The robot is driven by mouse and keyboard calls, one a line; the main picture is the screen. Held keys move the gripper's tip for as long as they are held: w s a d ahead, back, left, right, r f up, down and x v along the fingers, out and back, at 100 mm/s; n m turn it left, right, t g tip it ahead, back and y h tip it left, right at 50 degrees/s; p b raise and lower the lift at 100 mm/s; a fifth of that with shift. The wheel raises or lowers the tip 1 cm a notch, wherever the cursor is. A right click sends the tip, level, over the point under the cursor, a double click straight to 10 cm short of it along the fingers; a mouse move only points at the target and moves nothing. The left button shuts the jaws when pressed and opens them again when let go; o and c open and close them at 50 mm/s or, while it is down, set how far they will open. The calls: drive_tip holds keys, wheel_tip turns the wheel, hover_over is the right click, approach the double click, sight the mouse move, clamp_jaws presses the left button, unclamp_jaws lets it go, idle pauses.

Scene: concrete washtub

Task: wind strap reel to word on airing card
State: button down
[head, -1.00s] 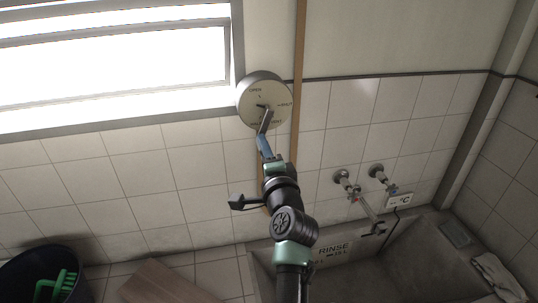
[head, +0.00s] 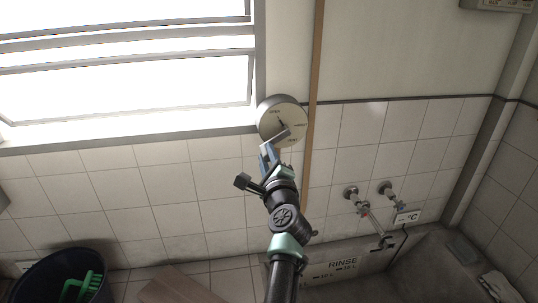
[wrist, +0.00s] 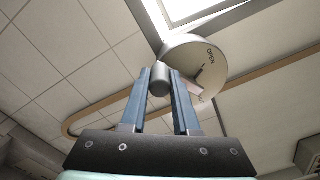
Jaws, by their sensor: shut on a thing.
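The strap reel is a round pale grey drum (head: 273,115) on the wall, right of the window. Words ring its face; OPEN reads in the wrist view (wrist: 211,56), the others are too small to read surely. A short dark pointer (head: 281,122) sits near its middle. A crank arm (head: 288,133) slants down-left across the face. My gripper (head: 267,150) is shut on the crank's grey knob (wrist: 159,80), one blue finger on each side. A tan strap (head: 316,70) runs down the wall right of the reel.
Two taps (head: 352,193) and a spout stand out from the tiles at right, above the concrete washtub (head: 335,272) marked RINSE. A dark tub (head: 45,280) with a green thing sits bottom left. The wall around the reel is clear.

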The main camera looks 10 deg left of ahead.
drive_tip(key=shift+a+r, duration=0.1)
drive_tip(key=shift+r, duration=0.05)
idle(0.3)
drive_tip(key=c, duration=0.7)
unclamp_jaws()
drive_tip(key=shift+o, duration=0.2)
drive_tip(key=v, duration=1.3)
drive_tip(key=shift+b, duration=0.45)
